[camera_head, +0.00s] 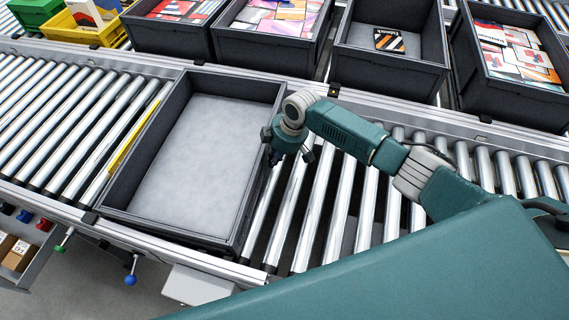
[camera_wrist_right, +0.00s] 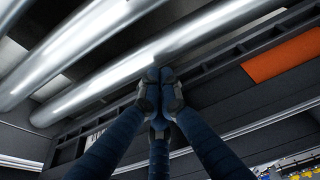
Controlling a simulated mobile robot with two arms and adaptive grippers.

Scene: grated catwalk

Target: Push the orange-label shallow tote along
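The shallow tote (camera_head: 120,195) is dark grey and empty, with a pale grey floor, and sits flat on the conveyor rollers in the head view. Its orange label (camera_wrist_right: 285,57) shows on a dark outer wall in the right wrist view. My right gripper (camera_head: 273,162) is at the tote's right wall, low beside its rim. In the wrist view its fingers (camera_wrist_right: 160,76) are drawn together with nothing between them, close to the tote's ribbed edge. I cannot tell whether they touch the wall. My left gripper is not in view.
Bare rollers (camera_head: 345,205) lie right of the tote, and more (camera_head: 60,110) lie left, with a yellow strip (camera_head: 133,138) along the tote's left side. Behind the rail, several dark totes (camera_head: 375,62) stand in a row. A yellow bin (camera_head: 85,30) is at the back left.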

